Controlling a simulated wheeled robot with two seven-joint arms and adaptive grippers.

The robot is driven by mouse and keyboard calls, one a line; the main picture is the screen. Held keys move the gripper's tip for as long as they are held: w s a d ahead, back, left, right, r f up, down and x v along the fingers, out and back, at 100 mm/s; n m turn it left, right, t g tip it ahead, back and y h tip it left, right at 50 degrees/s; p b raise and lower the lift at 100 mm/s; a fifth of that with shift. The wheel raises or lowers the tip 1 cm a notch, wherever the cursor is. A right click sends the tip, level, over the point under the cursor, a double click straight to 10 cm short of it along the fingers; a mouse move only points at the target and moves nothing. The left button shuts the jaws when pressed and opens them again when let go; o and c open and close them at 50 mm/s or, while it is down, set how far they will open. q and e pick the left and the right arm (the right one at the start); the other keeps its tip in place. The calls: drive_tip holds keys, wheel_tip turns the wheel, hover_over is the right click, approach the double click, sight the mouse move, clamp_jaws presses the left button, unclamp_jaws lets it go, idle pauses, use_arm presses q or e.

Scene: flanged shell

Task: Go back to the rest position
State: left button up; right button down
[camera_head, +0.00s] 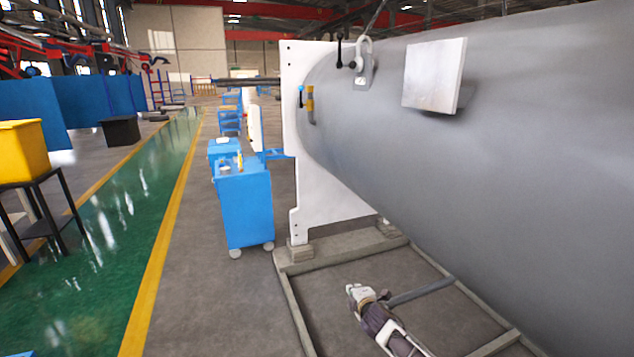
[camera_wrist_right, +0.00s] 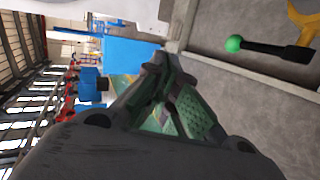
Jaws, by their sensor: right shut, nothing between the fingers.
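My right gripper (camera_head: 353,291) shows at the lower middle of the head view, over the floor inside the metal base frame and below the shell, touching nothing that I can see. In the right wrist view the gripper (camera_wrist_right: 157,68) has its green-padded fingers closed together at the tips, with nothing between them. The large grey flanged shell (camera_head: 480,150) fills the right side of the head view, with its white flange plate (camera_head: 325,195) at the left end. My left gripper is not in view.
A metal base frame (camera_head: 289,300) lies under the shell. A blue wheeled cart (camera_head: 247,208) stands left of the flange. A yellow bin (camera_head: 21,150) sits on a black stand. A green-knobbed black lever (camera_wrist_right: 268,47) shows in the wrist view. The green walkway (camera_head: 125,230) is clear.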

drive_tip(key=s+f+m+g+h, duration=0.15)
drive_tip(key=s+m, duration=0.35)
drive_tip(key=s, duration=0.5)
drive_tip(key=s+f+m+g+y, duration=0.1)
drive_tip(key=s+f+m+g, duration=0.2)
drive_tip(key=s, duration=0.6)
drive_tip(key=s+d+r+m+g, duration=0.1)
drive_tip(key=s+d+m+g, duration=0.15)
drive_tip(key=s, duration=0.55)
drive_tip(key=s+d+r+m+g, duration=0.1)
drive_tip(key=s+d+r+m, duration=0.2)
drive_tip(key=s, duration=0.5)
drive_tip(key=s+d+m+g, duration=0.1)
drive_tip(key=s+d+m, duration=0.25)
drive_tip(key=s, duration=0.45)
wheel_tip(320, 180, down, 32)
drive_tip(key=s+a+g, duration=0.1)
drive_tip(key=s+g, duration=0.1)
drive_tip(key=s+d+f, duration=0.2)
drive_tip(key=s+f, duration=0.8)
drive_tip(key=s, duration=0.1)
drive_tip(key=s+d+f+g+h, duration=0.1)
drive_tip(key=s+d+f, duration=0.1)
drive_tip(key=s+f, duration=0.8)
drive_tip(key=shift+s+f, duration=0.3)
drive_tip(key=shift+s, duration=0.7)
